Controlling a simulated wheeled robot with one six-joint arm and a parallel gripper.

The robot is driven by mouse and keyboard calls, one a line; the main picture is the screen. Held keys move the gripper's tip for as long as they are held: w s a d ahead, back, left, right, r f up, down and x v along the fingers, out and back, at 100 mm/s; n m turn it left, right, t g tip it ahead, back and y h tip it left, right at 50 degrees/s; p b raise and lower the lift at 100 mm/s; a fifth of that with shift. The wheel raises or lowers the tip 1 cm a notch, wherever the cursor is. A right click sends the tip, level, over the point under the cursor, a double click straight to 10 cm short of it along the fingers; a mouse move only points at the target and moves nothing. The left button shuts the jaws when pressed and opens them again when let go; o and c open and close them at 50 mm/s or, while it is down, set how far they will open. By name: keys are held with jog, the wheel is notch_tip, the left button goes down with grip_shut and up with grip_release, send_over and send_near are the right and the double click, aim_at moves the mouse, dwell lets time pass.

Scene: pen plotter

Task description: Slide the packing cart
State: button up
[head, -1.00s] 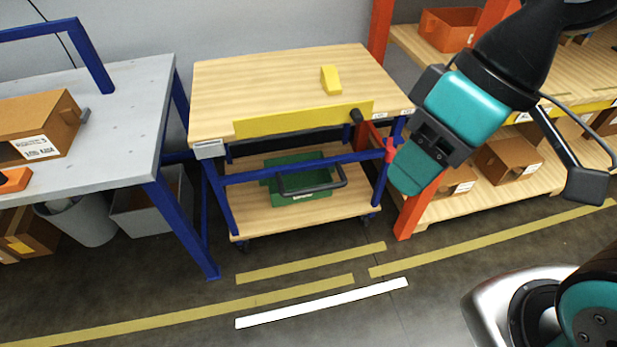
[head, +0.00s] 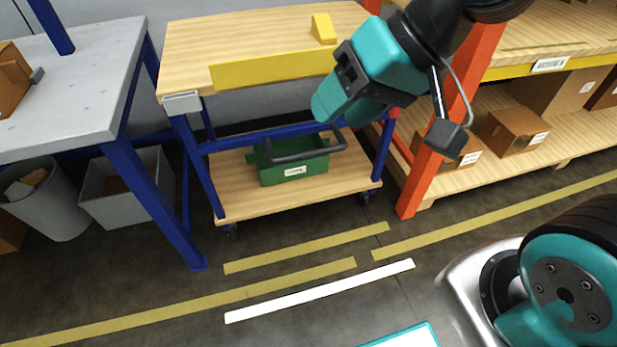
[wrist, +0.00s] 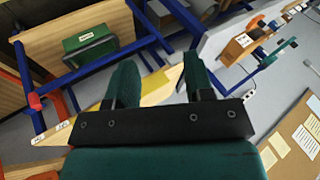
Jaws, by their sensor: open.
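The packing cart has a pale wooden top (head: 240,40) with a yellow strip (head: 265,72) along its front edge, a blue frame, a wooden lower shelf (head: 235,187) and castors. A green crate (head: 305,170) with a dark handle sits on the shelf. My gripper (head: 330,108) is in front of the cart's right half, near the front edge, and hides part of it. In the wrist view my gripper (wrist: 160,78) is open, its two green fingers apart with nothing clasped. The yellow strip and wood show beyond and between them; I cannot tell whether they touch.
A grey workbench (head: 75,85) with blue legs stands close on the left, with grey bins (head: 130,190) beneath. An orange-posted rack (head: 435,165) with cardboard boxes (head: 515,130) stands on the right. A yellow block (head: 322,28) rests on the cart top. The taped floor in front is clear.

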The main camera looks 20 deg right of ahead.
jog(key=w+d+f+m+t+y+b, duration=0.1)
jog(key=w+d+f+m+t+b, duration=0.2)
jog(key=f+b, duration=0.7)
jog(key=w+f+m+t+b, duration=0.2)
jog(key=w+f+m+b, duration=0.3)
jog(key=f+b, duration=0.6)
jog(key=m+t+h+b, duration=0.2)
jog(key=m+t+b, duration=0.55)
jog(key=b, duration=0.55)
send_near(312, 155)
jog(key=shift+m+g, duration=0.35)
jog(key=shift+g, duration=0.1)
jog(key=p+x, duration=0.2)
jog(key=x, duration=0.1)
jog(key=p+x, duration=0.2)
jog(key=x, duration=0.1)
jog(key=p+x, duration=0.2)
jog(key=x, duration=0.2)
jog(key=shift+w+r+p, duration=0.15)
jog(key=shift+r+p, duration=0.15)
jog(key=shift+r, duration=0.05)
jog(key=shift+w+a+f, duration=0.2)
jog(key=shift+w, duration=0.25)
grip_shut()
